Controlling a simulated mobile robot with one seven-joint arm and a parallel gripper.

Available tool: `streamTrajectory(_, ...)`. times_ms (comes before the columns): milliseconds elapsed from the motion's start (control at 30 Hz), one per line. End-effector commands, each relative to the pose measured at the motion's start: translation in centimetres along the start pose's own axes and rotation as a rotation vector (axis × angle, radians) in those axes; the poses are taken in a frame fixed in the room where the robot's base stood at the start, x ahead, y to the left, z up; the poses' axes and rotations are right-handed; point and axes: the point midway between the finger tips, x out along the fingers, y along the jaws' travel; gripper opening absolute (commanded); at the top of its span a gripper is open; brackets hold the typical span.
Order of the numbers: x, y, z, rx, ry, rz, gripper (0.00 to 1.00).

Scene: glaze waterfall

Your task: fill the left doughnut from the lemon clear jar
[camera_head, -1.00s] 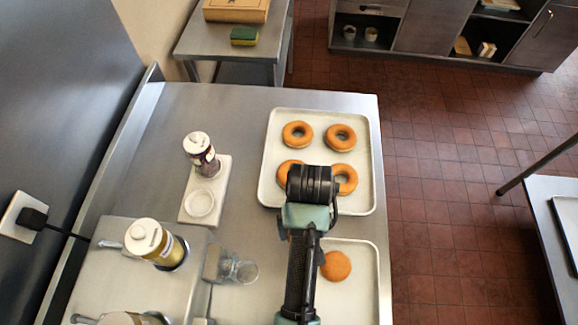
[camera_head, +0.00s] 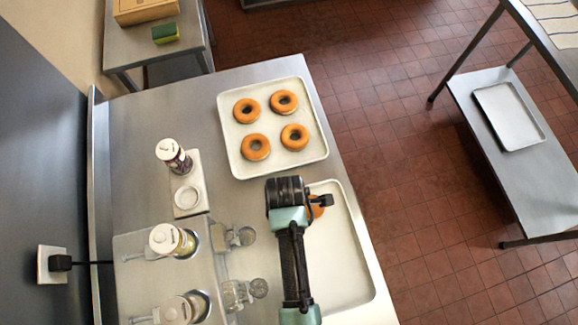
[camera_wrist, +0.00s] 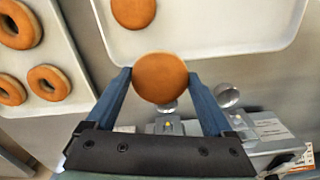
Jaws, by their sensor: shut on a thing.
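My gripper (camera_wrist: 160,88) is shut on a plain round brown doughnut (camera_wrist: 160,78) with no hole, held between the blue fingers above the steel worktop. Another round doughnut (camera_wrist: 133,12) lies on the pale tray at the top of the wrist view; it shows partly beside my wrist in the head view (camera_head: 316,207). Two white-lidded jars stand in the steel dispenser: the farther jar (camera_head: 172,240) has yellowish contents, the nearer jar (camera_head: 183,309) looks pale. Their labels are unreadable, so I cannot tell which is lemon. Clear fittings (camera_head: 232,237) stick out right of them.
A tray (camera_head: 234,165) with several ring doughnuts lies beyond the round-doughnut tray (camera_head: 343,260). A dark topping jar (camera_head: 175,157) stands on a small pale stand at the left. A side table (camera_head: 520,180) stands across the floor at right.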

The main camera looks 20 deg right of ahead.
Motion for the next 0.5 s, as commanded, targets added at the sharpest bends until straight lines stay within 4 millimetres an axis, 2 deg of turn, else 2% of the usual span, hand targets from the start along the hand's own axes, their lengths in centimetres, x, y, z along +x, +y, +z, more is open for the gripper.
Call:
streamTrajectory(33,0.7,-0.1,-0.3,-0.002,0.000,0.000,0.31)
streamTrajectory(400,3.4,-0.7,-2.9,0.000,0.001,0.000,0.31)
streamTrajectory(467,3.8,-0.8,-3.4,-0.001,0.001,0.000,0.31)
streamTrajectory(500,3.2,-0.8,-3.8,-0.003,0.001,0.000,0.31)
